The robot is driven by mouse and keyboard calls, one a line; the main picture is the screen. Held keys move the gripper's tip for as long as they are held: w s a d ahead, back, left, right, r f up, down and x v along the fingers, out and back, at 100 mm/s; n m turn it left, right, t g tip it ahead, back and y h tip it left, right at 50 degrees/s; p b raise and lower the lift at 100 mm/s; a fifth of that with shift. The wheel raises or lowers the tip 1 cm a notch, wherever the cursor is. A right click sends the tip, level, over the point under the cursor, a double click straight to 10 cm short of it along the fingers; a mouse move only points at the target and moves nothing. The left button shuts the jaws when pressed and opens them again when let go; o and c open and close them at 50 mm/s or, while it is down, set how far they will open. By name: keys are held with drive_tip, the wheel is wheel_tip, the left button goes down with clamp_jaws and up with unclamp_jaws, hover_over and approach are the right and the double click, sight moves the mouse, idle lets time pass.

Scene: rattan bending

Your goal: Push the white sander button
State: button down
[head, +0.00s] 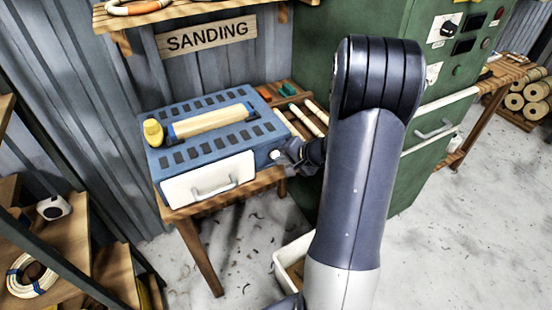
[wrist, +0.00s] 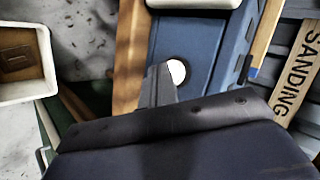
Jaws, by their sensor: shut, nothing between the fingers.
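The blue sander (head: 258,148) stands on a wooden table, with a white handled panel on its front. The round white button (head: 274,155) is at the right end of its front. In the wrist view the button (wrist: 178,71) sits on the blue face, its lower left edge partly covered by my fingers. My gripper (head: 286,152) is shut and empty, with its tip right at the button. In the wrist view the closed fingertips (wrist: 160,76) overlap the button's edge. I cannot tell whether they touch or press it.
A yellow-tan roller (head: 210,121) and a yellow knob (head: 153,132) are on top of the sander. A green cabinet (head: 420,160) stands to the right. A white bin (head: 283,258) is on the floor below. A rack of sticks (head: 302,118) lies behind my gripper.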

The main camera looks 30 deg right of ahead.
drive_tip(key=s+b, duration=0.3)
drive_tip(key=s, duration=0.3)
idle(0.6)
drive_tip(key=shift+d, duration=0.1)
